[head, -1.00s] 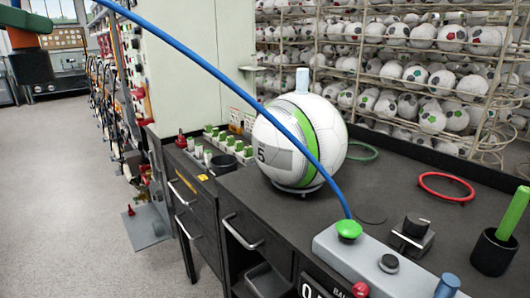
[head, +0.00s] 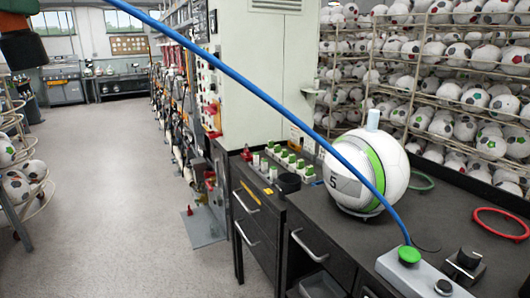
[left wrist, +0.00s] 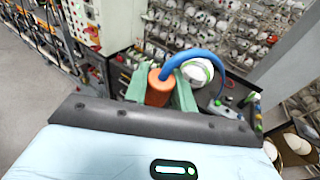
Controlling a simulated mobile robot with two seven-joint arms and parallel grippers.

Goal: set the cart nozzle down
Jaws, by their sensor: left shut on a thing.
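My left gripper (left wrist: 160,92) is shut on an orange nozzle (left wrist: 158,86), which sits between its two green fingers. A blue hose (left wrist: 200,56) arches away from the nozzle. In the head view, only a piece of the gripper (head: 15,12) shows at the upper left corner, raised off the floor and away from the bench. There the blue hose (head: 265,110) stretches down to a green fitting (head: 410,255) on a grey box (head: 425,278) on the bench. My right gripper is not in view.
The grey floor (head: 130,200) between is open.

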